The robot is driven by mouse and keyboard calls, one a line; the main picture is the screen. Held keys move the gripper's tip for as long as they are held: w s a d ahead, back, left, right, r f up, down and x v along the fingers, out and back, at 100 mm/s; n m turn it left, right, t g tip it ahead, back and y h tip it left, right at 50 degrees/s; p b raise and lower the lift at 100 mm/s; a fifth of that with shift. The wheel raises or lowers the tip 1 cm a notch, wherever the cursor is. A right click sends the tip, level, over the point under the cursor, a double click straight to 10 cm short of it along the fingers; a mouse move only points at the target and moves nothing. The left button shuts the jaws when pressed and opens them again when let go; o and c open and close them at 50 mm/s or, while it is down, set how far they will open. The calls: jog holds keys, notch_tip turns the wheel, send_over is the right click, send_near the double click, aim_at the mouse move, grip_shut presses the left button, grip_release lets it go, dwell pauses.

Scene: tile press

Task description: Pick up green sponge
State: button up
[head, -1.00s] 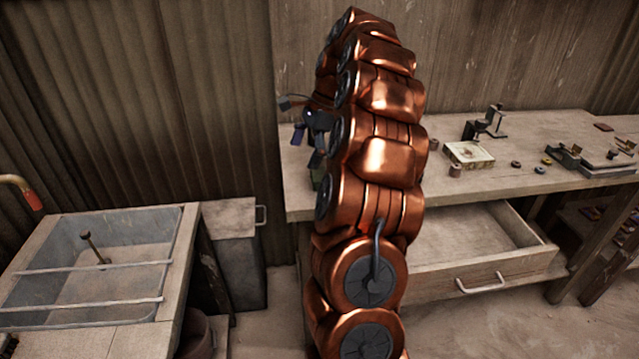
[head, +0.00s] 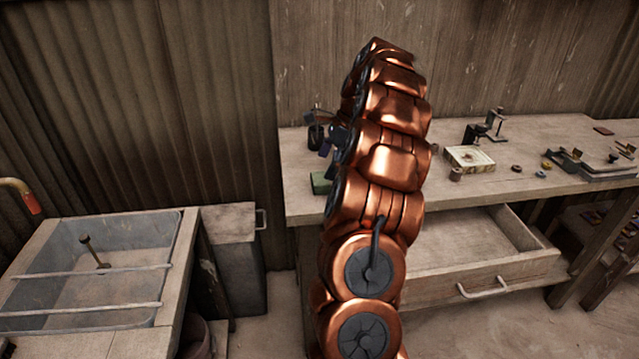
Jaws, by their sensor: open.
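The green sponge (head: 321,183) lies on the workbench near its left end, left of my copper arm. The arm hides its right side. My gripper (head: 327,143) shows only in part at the left edge of my arm, above and behind the sponge in the picture. It is open. The sponge looks apart from the fingers, and the gap between them is mostly hidden by the arm.
The workbench (head: 300,200) has an open drawer (head: 470,247) below its top. A small tile press (head: 487,127), a pale box (head: 470,157) and several small pots stand to the right. A sink (head: 95,270) is at the left.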

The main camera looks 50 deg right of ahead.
aim_at(320, 178)
jog(key=shift+p+x, duration=0.45)
jog(key=shift+x, duration=1.9)
jog(key=c, duration=1)
jog(key=shift+r, duration=0.15)
jog(key=shift+r, duration=0.85)
jog(key=shift+r+b, duration=0.45)
jog(key=shift+r, duration=0.4)
jog(key=s+r+b, duration=0.1)
jog(key=s+b, duration=0.1)
jog(key=s, duration=1.4)
jog(key=shift+r, duration=0.2)
